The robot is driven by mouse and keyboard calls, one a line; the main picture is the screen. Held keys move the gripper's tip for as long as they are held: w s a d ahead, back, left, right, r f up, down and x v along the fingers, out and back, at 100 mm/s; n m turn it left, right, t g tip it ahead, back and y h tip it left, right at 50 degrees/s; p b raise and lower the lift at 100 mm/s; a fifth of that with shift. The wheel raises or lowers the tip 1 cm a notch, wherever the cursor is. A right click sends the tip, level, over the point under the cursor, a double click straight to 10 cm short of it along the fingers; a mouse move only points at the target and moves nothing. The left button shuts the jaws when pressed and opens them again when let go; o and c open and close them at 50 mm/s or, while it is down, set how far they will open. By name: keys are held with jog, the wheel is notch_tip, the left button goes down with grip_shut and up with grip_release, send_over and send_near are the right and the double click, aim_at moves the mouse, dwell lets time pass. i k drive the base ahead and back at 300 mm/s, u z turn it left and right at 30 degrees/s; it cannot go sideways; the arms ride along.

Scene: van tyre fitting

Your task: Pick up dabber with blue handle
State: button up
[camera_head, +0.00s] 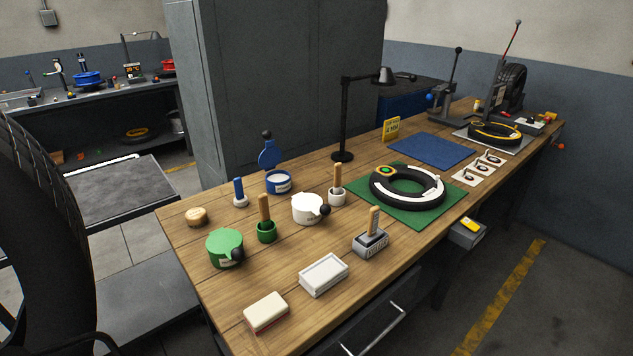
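The dabber with the blue handle (239,189) stands upright on the wooden bench near its back left part. Its lower end is in or on a small pale round base; I cannot tell which. It is just left of a blue pot (278,186) whose blue lid is raised, showing white contents. Dabbers with wooden handles stand in a green holder (266,233), in a white holder (337,197) and in a grey block (371,243). My gripper is not in view.
A green lidded pot (223,249), a white lidded pot (307,211) and a round wooden piece (196,216) stand around the blue-handled dabber. A black lamp (345,120) rises farther right. A tyre ring lies on a green mat (437,214). A grey cabinet (270,80) stands behind the bench.

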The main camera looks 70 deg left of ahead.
aim_at(240, 200)
jog(key=i, duration=0.7)
jog(key=u, duration=3.45)
jog(key=i, duration=1)
jog(key=z, duration=0.25)
jog(key=k, duration=0.75)
jog(key=u, duration=0.05)
